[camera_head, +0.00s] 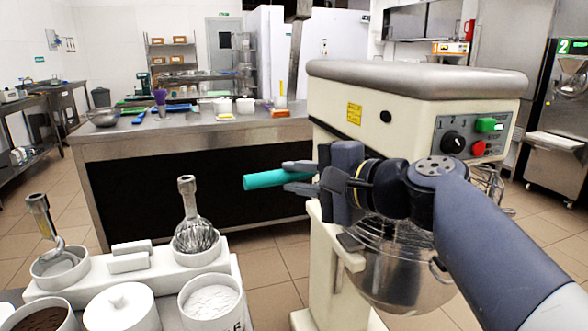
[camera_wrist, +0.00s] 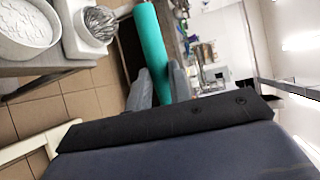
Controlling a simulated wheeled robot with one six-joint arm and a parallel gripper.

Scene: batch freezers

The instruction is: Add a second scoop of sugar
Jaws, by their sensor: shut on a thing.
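My gripper (camera_head: 300,178) is shut on a teal cylindrical handle (camera_head: 262,180), held level in the air beside the mixer. The handle also shows between the fingers in the wrist view (camera_wrist: 150,50). No scoop head can be made out on it. An open white tub of white powder, likely the sugar (camera_head: 211,302), stands at the bottom of the head view, below and left of my gripper. It also shows at the upper left of the wrist view (camera_wrist: 28,30). The mixer's metal bowl (camera_head: 400,285) sits behind a wire guard, partly covered by my arm.
The cream mixer (camera_head: 400,90) stands close behind my gripper. A whisk (camera_head: 192,225) and a hook (camera_head: 45,225) stand in a white holder. A lidded white tub (camera_head: 122,308) and a tub of brown powder (camera_head: 42,318) are nearby. A steel counter (camera_head: 190,135) is behind.

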